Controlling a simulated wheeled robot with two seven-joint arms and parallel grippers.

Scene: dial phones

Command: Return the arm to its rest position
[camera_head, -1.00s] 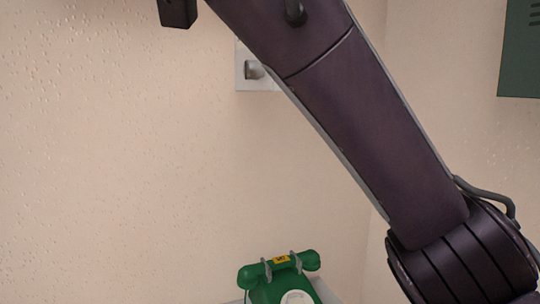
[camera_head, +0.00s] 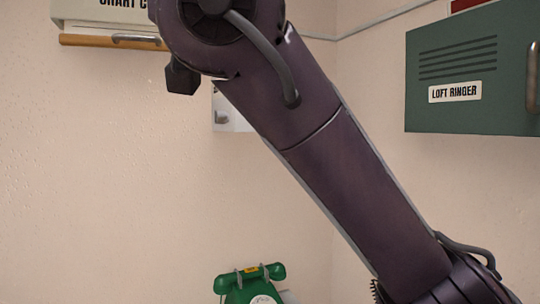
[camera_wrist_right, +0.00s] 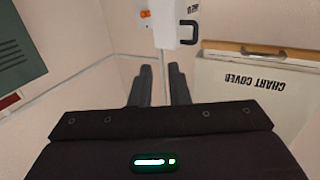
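My right arm (camera_head: 335,165) crosses the head view from the lower right to the top centre. Its dark joint sits high in front of the wall. In the right wrist view my right gripper (camera_wrist_right: 159,68) has its two dark fingers apart with nothing between them. The fingers point toward a pale wall-mounted box (camera_wrist_right: 175,20) with a dark handle and an orange part. My left gripper is in neither view.
A green dial phone (camera_head: 250,284) sits low in the head view. A green "LOFT RINGER" box (camera_head: 470,75) hangs at the upper right. A chart cover (camera_head: 110,15) with a wooden edge is at the upper left. A small light wall plate (camera_head: 222,112) is partly behind my arm.

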